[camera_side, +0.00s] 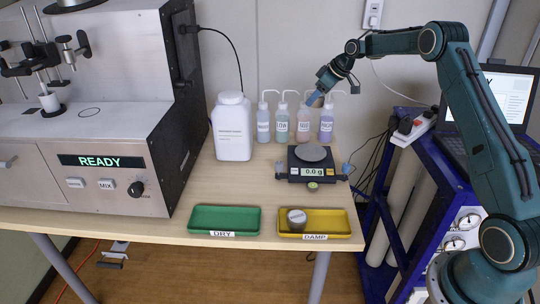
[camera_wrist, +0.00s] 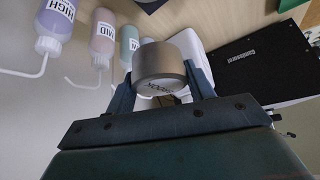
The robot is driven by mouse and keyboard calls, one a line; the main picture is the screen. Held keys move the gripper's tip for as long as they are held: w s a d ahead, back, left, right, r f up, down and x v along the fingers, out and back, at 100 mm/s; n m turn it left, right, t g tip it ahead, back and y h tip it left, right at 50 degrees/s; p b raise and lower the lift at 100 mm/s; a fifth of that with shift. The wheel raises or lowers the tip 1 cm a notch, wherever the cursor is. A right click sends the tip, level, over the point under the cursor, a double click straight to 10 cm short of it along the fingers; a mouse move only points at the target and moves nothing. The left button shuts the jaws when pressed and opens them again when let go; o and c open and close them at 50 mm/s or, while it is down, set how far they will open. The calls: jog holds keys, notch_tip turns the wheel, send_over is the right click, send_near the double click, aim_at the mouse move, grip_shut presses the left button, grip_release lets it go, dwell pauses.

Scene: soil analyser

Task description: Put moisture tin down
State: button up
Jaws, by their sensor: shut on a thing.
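A grey-tan round moisture tin (camera_wrist: 160,66) with a lettered label is between the two fingers of my gripper (camera_wrist: 163,82) in the wrist view, and the gripper is shut on it. The held tin is not clearly visible there, as a blue finger covers that spot. Another round grey tin (camera_side: 297,217) sits in the left part of the yellow DAMP tray (camera_side: 340,233). The green DRY tray (camera_side: 225,218) is empty.
Several labelled wash bottles (camera_side: 303,125) stand along the wall, also seen in the wrist view (camera_wrist: 103,38). A large white jug (camera_side: 232,128) stands left of them. The analyser (camera_side: 110,130) fills the left side. The balance pan (camera_side: 310,152) is bare and its display reads 0.0 g.

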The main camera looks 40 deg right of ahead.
send_over(305, 150)
jog(key=s, duration=0.2)
jog(key=f, duration=1.4)
jog(key=shift+s+d+f, duration=0.1)
jog(key=shift+d+f, duration=0.25)
jog(key=shift+f, duration=0.05)
jog(key=shift+f, duration=0.1)
jog(key=shift+f, duration=2.05)
jog(key=shift+f, duration=0.1)
jog(key=o, duration=1)
jog(key=v, duration=1.2)
